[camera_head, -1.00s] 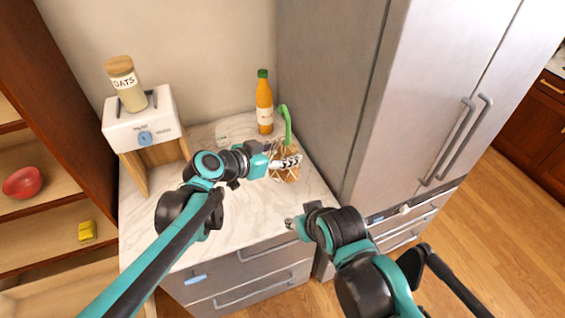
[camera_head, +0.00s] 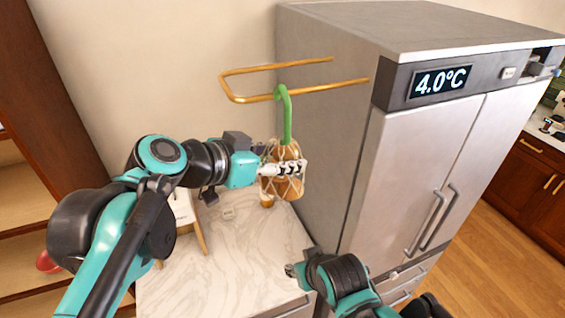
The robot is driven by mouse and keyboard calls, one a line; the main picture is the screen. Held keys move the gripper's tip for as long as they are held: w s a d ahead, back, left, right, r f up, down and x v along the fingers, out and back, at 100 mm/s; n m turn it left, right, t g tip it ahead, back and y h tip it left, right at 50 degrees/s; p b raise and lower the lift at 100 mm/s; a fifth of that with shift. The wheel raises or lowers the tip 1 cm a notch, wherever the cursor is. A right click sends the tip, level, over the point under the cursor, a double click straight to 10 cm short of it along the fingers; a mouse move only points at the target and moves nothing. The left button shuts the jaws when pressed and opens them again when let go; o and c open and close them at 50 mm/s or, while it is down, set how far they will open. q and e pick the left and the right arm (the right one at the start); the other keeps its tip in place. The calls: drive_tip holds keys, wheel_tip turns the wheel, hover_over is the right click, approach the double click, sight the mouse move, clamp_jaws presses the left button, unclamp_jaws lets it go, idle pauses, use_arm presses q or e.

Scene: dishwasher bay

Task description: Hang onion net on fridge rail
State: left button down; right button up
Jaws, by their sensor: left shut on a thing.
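The onion net (camera_head: 290,186) is a mesh bag of brown onions with a green hook (camera_head: 286,117) on top. My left gripper (camera_head: 290,168) is shut on the net and holds it upright above the counter. The brass fridge rail (camera_head: 240,98) sticks out from the side of the grey fridge (camera_head: 330,135). The hook's curved top is close to the rail's near bar in the picture. I cannot tell whether they touch. My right gripper (camera_head: 292,270) is low, in front of the counter and apart from the net; its fingers are too small to judge.
The marble counter (camera_head: 240,255) lies below, mostly clear. A red bowl (camera_head: 46,262) sits on the shelf at the left. The wall is behind the rail.

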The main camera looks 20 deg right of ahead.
use_arm(q)
drive_tip(key=shift+w+a+r+b, duration=0.15)
drive_tip(key=shift+w+b, duration=0.15)
drive_tip(key=shift+w, duration=0.85)
drive_tip(key=w+f+b, duration=0.3)
drive_tip(key=w+f, duration=0.1)
drive_tip(key=w, duration=0.2)
drive_tip(key=shift+w+a, duration=0.15)
drive_tip(key=shift+w, duration=0.15)
drive_tip(key=shift+r, duration=0.1)
drive_tip(key=c, duration=0.6)
unclamp_jaws()
drive_tip(key=shift+a, duration=0.1)
